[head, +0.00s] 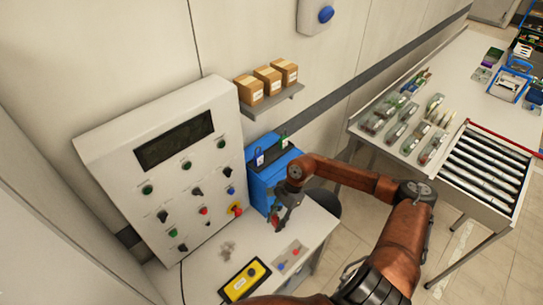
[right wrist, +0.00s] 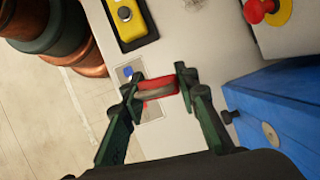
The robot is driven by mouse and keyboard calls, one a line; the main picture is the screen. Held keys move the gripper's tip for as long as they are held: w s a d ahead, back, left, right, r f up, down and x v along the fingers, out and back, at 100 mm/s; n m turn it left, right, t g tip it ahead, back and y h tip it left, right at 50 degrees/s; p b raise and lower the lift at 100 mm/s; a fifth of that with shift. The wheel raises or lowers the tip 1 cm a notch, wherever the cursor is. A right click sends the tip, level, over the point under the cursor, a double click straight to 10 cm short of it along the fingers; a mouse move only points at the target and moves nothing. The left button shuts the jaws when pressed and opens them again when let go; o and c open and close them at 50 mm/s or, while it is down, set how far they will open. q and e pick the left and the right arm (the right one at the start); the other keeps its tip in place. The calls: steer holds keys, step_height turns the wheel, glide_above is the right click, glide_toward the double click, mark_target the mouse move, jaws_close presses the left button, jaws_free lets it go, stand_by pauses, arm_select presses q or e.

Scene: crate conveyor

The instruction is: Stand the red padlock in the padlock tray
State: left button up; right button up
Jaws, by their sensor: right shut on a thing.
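My right gripper (head: 279,216) is shut on the red padlock (right wrist: 158,88), which lies across between its two fingertips in the right wrist view. In the head view the padlock (head: 276,222) shows as a small red patch at the gripper, above the light worktable. The blue box with a dark top (head: 258,192), apparently the padlock tray, stands behind the gripper against the wall. A blue padlock (head: 259,157) and a green padlock (head: 283,141) stand upright at its top. Its blue side (right wrist: 275,110) also shows right of the gripper in the right wrist view. My left gripper is out of view.
A control panel (head: 160,172) with buttons and a red knob stands left of the blue box. A yellow box (head: 244,281) and a plate with blue and red buttons (head: 291,257) lie on the worktable. A shelf with cartons (head: 268,80) hangs above.

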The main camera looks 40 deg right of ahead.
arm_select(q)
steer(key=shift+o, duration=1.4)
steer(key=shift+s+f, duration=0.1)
arm_select(e)
steer(key=w+d+r+m+t+h, duration=0.3)
steer(key=d+r+m+t+h, duration=0.1)
steer(key=d+r+m, duration=1.2)
steer(key=w+b, duration=0.3)
steer(key=w, duration=0.6)
steer(key=w+b, duration=0.4)
steer(key=w, duration=0.5)
steer(key=shift+w+f, duration=0.2)
steer(key=shift+w, duration=0.2)
steer(key=shift+f, duration=1.85)
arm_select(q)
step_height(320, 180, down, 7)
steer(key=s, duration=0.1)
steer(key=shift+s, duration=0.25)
